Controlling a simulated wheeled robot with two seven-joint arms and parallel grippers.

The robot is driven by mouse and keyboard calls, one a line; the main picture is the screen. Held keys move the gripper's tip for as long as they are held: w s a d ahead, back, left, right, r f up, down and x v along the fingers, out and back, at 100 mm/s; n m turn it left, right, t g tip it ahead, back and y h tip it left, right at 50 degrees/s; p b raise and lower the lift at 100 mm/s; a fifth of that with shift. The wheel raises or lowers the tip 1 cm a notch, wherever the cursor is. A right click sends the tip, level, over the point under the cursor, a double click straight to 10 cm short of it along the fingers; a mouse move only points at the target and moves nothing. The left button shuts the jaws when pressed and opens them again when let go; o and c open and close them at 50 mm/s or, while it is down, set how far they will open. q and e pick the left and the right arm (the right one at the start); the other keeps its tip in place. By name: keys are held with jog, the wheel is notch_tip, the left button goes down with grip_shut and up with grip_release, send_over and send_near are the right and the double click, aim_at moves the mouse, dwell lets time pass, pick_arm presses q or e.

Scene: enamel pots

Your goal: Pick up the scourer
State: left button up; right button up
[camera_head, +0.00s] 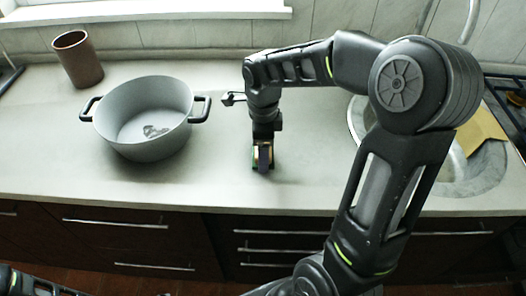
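My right gripper (263,158) points down at the grey counter (225,185), to the right of the pot. Small yellow, green and purple patches show at its fingertips. They could be the scourer, but I cannot tell them from the gripper's own parts. Whether the fingers are open or closed on something is too small to see. No scourer shows clearly elsewhere. My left arm shows only as a dark part at the bottom left corner, and its gripper is out of view.
A grey pot (125,107) with black side handles stands on the counter, with a dark patch on its inside bottom. A brown cup (78,60) stands at the back left. A round sink (480,178) with a yellow flat piece (484,130) beside it is partly hidden behind my arm.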

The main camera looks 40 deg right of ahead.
jog(key=c, duration=0.9)
notch_tip(320, 180, up, 10)
jog(key=shift+r, duration=0.1)
dwell(0.5)
jog(key=o, duration=0.8)
jog(key=c, duration=0.6)
